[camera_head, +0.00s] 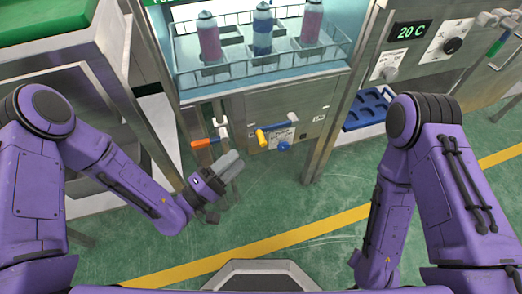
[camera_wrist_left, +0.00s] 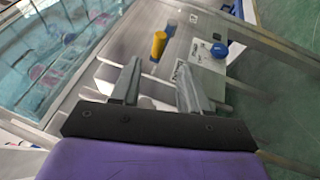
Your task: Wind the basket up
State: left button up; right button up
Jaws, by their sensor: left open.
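The wire basket (camera_head: 335,62) hangs at the glass-fronted tank at the top of the head view, holding two pink bottles and a blue one. Below it, a yellow handle (camera_head: 262,137) sticks out from the steel front panel, beside a labelled plate and a blue knob (camera_head: 283,146). My left gripper (camera_head: 233,160) is open and empty, below and left of the yellow handle. In the left wrist view its fingers (camera_wrist_left: 158,68) are apart, and the yellow handle (camera_wrist_left: 158,45) shows just beyond them, not between them. My right gripper is out of view.
An orange-handled lever (camera_head: 200,143) is on the panel left of the yellow handle. A blue tray (camera_head: 367,110) sits on a shelf to the right. A 20 C display (camera_head: 411,31) is at the upper right. Green floor (camera_head: 270,205) below the panel is clear.

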aim_at(262, 136)
pick_arm(q)
jog(key=x, duration=1)
jog(key=shift+d+r, duration=0.1)
jog(key=shift+r, duration=0.05)
grip_shut()
